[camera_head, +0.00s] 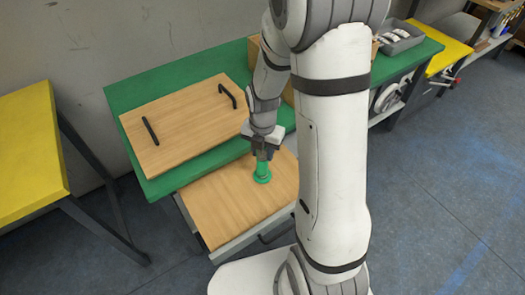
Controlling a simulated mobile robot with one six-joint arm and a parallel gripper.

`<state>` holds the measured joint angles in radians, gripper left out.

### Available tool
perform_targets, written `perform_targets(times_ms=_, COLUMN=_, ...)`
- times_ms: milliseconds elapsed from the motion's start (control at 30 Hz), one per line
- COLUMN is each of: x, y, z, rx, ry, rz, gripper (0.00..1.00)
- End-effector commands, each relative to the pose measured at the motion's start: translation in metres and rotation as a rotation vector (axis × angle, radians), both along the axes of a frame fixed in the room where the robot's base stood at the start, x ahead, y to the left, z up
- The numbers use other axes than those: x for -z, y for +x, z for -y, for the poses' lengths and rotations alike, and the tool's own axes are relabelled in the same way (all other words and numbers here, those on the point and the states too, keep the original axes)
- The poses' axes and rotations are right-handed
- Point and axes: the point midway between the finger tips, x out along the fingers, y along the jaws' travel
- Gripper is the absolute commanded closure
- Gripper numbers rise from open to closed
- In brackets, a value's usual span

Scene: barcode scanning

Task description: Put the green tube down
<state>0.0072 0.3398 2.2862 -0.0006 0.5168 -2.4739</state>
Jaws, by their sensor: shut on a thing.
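The green tube (262,173) is upright over the lower wooden board (222,205). Its wider bottom end is at or just above the board; I cannot tell whether it touches. My gripper (262,154) points down from above and is shut on the tube's upper part. The gripper hides the top of the tube. My white arm covers the right part of the board.
A wooden tray with two black handles (185,120) lies on the green table (122,97). A yellow table (28,150) stands at the left. A grey bin (400,38) sits at the back right. The lower board's left and front parts are clear.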

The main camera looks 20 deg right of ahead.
Motion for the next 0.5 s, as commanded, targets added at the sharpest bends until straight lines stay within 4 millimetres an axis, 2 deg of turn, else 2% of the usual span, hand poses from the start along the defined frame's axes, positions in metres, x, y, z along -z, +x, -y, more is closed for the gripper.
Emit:
perform_targets(times_ms=300, x=0.0033, y=0.0005, z=-0.0005, rx=-0.001, ry=0.000, rz=0.002, gripper=1.00)
perform_targets(times_ms=333, x=0.0026, y=0.0004, z=-0.0005, rx=-0.001, ry=0.000, rz=0.001, gripper=0.65)
perform_targets(times_ms=500, x=0.0019, y=0.0004, z=-0.0007, rx=-0.001, ry=0.000, rz=0.001, gripper=0.51)
